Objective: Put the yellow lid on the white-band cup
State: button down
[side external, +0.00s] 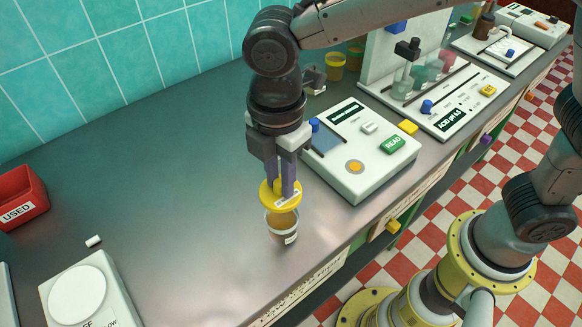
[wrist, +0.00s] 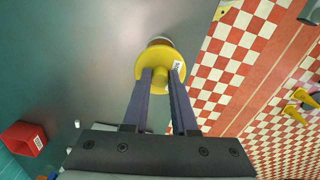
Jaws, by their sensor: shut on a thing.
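My gripper (side external: 281,190) is shut on the yellow lid (side external: 268,197), a flat disc with a knob and a small white label. The lid is also between the fingertips in the wrist view (wrist: 148,61). Just below the lid, the white-band cup (side external: 283,234) stands upright on the grey counter, with brownish contents showing at its top. The lid looks slightly above the rim and a little to its left in the side view; a gap seems to show between them. In the wrist view the lid hides most of the cup (wrist: 159,41).
A white device with a green READ button (side external: 362,150) stands right of the cup. A white scale (side external: 85,290) and a red USED bin (side external: 20,197) are at the left. The counter's front edge (side external: 300,290) is close to the cup. The counter left of the cup is mostly clear.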

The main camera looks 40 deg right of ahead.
aim_at(281, 200)
jog(key=shift+f, duration=2.85)
jog(key=shift+f, duration=0.2)
jog(key=c, duration=0.6)
grip_release()
jog(key=o, duration=0.5)
jog(key=shift+c, duration=0.2)
jog(key=shift+r, duration=0.1)
jog(key=shift+r, duration=3.45)
